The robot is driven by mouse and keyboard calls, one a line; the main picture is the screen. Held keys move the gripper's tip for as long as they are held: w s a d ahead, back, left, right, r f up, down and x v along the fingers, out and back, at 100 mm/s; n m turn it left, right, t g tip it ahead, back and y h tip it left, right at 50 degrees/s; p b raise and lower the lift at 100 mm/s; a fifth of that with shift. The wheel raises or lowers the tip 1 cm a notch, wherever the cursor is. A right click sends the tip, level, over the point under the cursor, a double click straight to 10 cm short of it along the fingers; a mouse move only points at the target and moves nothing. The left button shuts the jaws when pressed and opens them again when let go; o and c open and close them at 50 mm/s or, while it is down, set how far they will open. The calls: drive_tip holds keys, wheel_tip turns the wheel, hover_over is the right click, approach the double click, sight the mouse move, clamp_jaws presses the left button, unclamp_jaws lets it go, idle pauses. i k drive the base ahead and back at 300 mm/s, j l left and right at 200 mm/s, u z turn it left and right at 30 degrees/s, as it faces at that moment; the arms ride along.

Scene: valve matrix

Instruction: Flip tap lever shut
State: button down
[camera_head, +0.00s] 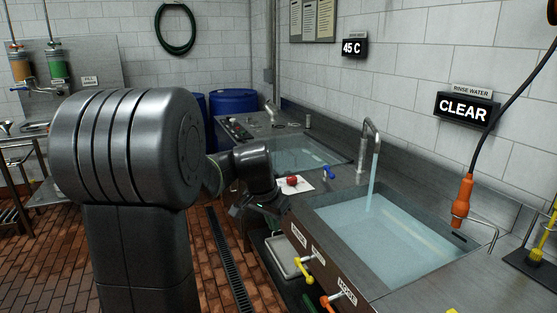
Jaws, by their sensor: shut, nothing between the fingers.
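A metal tap (368,148) stands behind the filled sink (334,223), and a stream of water (374,180) runs from its spout into the sink. A small blue lever (328,172) sits on the deck to the left of the tap, tilted. A yellow lever (303,266) sticks out of the front panel below the sink, and an orange handle (327,304) is lower right of it. My gripper (268,224) is shut and empty near the front left of the counter, left of and above the yellow lever. Its dark fingers are hard to make out.
A red knob (292,181) sits on a white plate on the deck. A second basin (296,158) lies behind. An orange hose handle (462,199) hangs at right near a metal rail. Signs (465,110) reading "CLEAR" and "45 C" are on the wall. A drain grate runs along the floor.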

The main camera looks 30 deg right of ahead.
sight(326, 168)
drive_tip(key=i+z, duration=0.25)
drive_tip(key=i, duration=0.3)
drive_tip(key=i+z, duration=0.25)
drive_tip(key=i, duration=0.35)
drive_tip(key=i+j+z, duration=0.3)
drive_tip(key=i, duration=0.25)
drive_tip(key=i+l+z, duration=0.4)
drive_tip(key=i+z, duration=0.4)
drive_tip(key=i, duration=0.1)
